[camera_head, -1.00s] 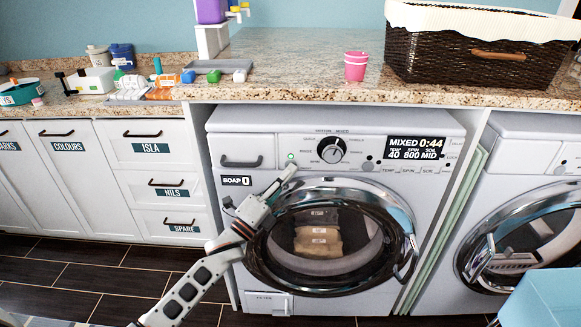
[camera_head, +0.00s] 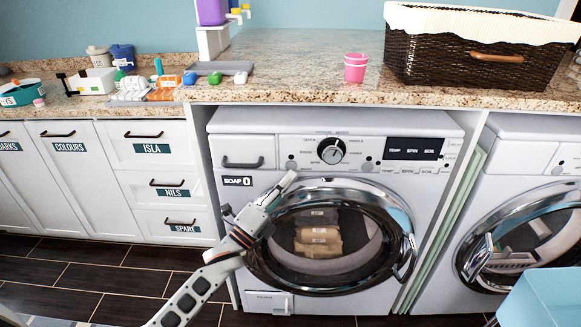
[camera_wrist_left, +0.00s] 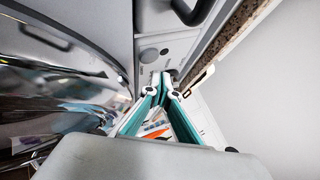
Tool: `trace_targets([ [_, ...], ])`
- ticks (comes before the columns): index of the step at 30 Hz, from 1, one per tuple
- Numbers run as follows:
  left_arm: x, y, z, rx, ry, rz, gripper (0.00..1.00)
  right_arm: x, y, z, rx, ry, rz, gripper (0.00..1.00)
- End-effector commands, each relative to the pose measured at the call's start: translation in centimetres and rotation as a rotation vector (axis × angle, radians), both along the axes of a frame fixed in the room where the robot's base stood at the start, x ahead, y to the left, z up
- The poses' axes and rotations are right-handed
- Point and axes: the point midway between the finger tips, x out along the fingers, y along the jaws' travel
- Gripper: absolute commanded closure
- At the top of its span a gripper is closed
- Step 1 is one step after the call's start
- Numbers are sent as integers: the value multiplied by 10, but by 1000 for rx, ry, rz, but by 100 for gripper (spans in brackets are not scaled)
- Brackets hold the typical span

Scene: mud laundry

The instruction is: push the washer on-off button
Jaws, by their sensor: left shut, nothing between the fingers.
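The washer (camera_head: 233,205) stands under the counter with its round door closed. Its on-off button (camera_head: 290,164) is a small round button on the panel, left of the dial (camera_head: 331,151); its light is dark. The washer's display (camera_head: 413,148) is black, with only the TEMP, SPIN and SOIL labels lit. My left gripper (camera_head: 290,178) is shut and empty, with its fingertips just below the button and apart from it in the picture. The left wrist view shows the closed teal-padded fingers (camera_wrist_left: 161,88) near the washer's front. My right gripper is not in view.
The chrome-rimmed washer door (camera_head: 330,235) bulges out close to my left gripper. A second machine (camera_head: 515,140) stands to the right. A pale blue box-like shape (camera_head: 545,298) fills the lower right corner. A pink cup (camera_head: 355,68) and wicker basket (camera_head: 480,60) sit on the counter.

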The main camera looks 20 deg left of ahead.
Motion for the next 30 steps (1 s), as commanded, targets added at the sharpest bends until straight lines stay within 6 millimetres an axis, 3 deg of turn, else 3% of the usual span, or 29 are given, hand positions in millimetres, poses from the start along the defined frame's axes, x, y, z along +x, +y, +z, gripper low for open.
trace_targets([
  [15,-42,-12,2,-1,-1,-1,100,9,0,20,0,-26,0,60],
  [30,-45,-13,-1,-8,9,-2,100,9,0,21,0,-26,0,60],
])
